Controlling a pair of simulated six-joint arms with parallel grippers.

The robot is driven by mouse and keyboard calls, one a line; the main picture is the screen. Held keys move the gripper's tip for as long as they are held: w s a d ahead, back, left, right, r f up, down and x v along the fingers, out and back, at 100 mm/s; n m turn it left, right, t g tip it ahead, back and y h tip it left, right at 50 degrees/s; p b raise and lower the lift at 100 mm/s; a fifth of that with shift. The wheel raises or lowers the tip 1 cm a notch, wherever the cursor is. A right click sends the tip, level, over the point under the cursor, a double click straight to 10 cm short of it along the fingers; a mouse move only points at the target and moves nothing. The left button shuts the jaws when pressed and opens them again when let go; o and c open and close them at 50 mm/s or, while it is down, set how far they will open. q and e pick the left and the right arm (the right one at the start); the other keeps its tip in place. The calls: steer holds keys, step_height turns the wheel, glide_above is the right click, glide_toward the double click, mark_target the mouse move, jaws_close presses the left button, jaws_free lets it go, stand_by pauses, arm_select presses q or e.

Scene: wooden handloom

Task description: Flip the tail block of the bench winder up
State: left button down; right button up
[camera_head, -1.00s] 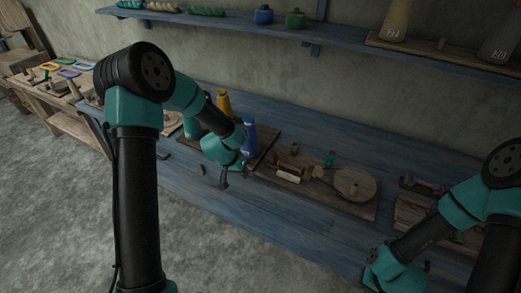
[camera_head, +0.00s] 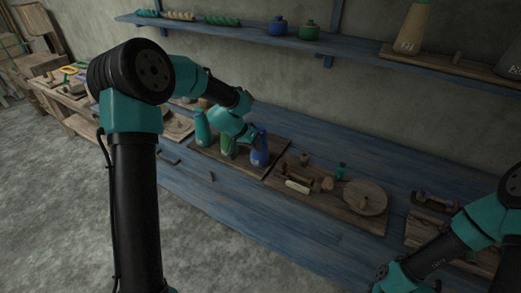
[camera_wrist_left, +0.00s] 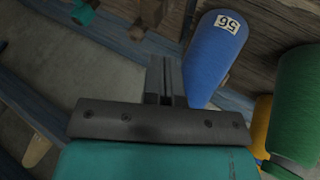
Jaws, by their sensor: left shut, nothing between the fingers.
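The bench winder (camera_head: 322,184) appears to be the wooden board with small wooden blocks, a pale roller (camera_head: 297,186) and a round disc (camera_head: 364,198). I cannot tell which block is its tail block or how it lies. My left gripper (camera_wrist_left: 165,82) is shut and empty. In the head view its wrist is above and behind the cones, left of the winder, and its fingertips are hidden. In the left wrist view the fingers are close beside the blue cone (camera_wrist_left: 214,58); I cannot tell if they touch. My right arm enters at lower right, its jaws out of frame.
The blue cone also shows in the head view (camera_head: 260,152), with green cones (camera_head: 202,128) on a board left of the winder. A small green piece (camera_head: 340,171) stands behind the winder. A shelf (camera_head: 250,38) runs along the wall.

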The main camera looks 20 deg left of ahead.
mark_target(281, 165)
arm_select(q)
steer(key=x, duration=0.9)
steer(key=shift+s+d, duration=0.15)
steer(key=shift+d, duration=0.6)
steer(key=shift+s+d, duration=0.15)
steer(key=shift+d, duration=0.6)
steer(key=v, duration=1)
